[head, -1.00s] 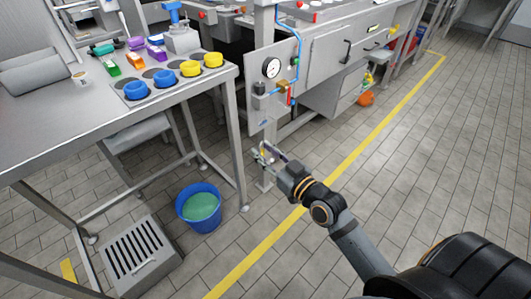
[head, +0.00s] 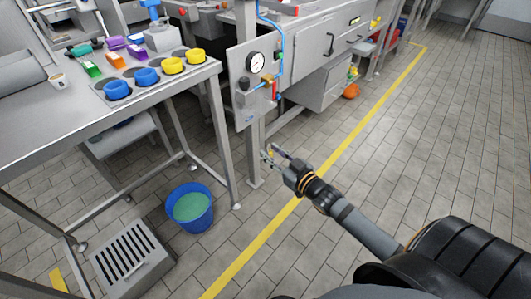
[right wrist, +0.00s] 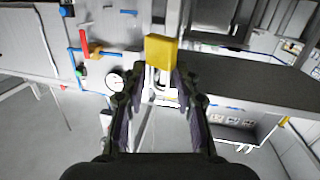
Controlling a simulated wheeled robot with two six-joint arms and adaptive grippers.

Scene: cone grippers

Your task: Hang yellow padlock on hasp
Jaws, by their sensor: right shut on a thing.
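The yellow padlock (right wrist: 161,51) is between the fingertips of my right gripper (right wrist: 158,75), which is shut on it. Its yellow body faces the wrist camera, with part of a pale shackle below it in that view. In the head view my right gripper (head: 271,153) is in the air, below and a little right of the grey panel (head: 241,113), apart from it. I cannot pick out the hasp for certain in either view. My left gripper is not in view.
The panel carries a gauge (head: 256,62), a red-handled valve (head: 275,90) and blue piping. A steel table (head: 60,130) with yellow and blue rings stands left. A blue bucket (head: 190,224) and a grated step (head: 134,262) are on the floor. Open floor lies to the right.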

